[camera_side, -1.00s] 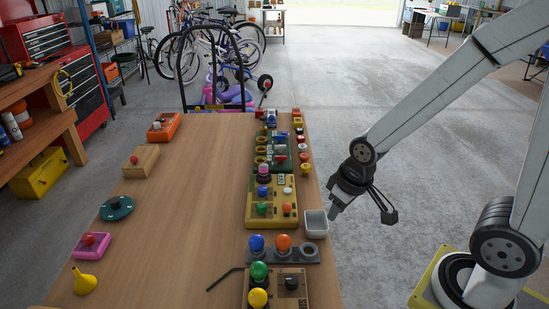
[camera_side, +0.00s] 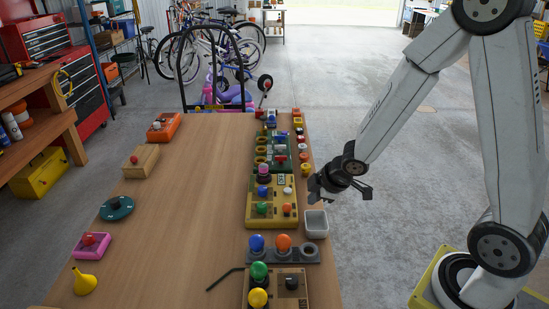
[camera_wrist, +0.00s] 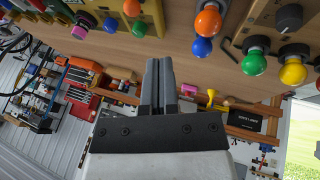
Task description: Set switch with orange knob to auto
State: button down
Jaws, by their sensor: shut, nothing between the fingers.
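A yellow box (camera_side: 257,213) on the right side of the table carries an orange knob (camera_side: 287,208) beside green and blue knobs. In the wrist view this orange knob (camera_wrist: 131,7) is at the top edge. A larger orange ball knob (camera_side: 283,242) stands beside a blue one on a grey plate; it also shows in the wrist view (camera_wrist: 208,20). I cannot tell which is the named switch, and no auto marking is readable. My gripper (camera_side: 313,194) is just right of the yellow box, touching no knob. Its fingers (camera_wrist: 158,72) are shut and empty.
A box with green, yellow and black knobs (camera_side: 277,288) is nearer the camera, a green panel (camera_side: 272,150) farther off. The table's middle is clear.

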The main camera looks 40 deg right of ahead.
jog(key=shift+w+f+n, duration=0.1)
jog(key=shift+w+n, duration=0.05)
jog(key=shift+n, duration=0.15)
jog(key=shift+f, duration=0.1)
send_near(284, 215)
jog(key=shift+a+f, duration=1.25)
jog(key=shift+w+d+f, duration=0.35)
jog(key=shift+w+d, duration=0.2)
jog(key=shift+w+d+f, duration=0.4)
jog(key=shift+w+d, duration=0.15)
jog(key=shift+d, duration=0.05)
jog(key=shift+w, duration=0.1)
jog(key=shift+w+d, duration=1.2)
jog(key=shift+d, duration=0.05)
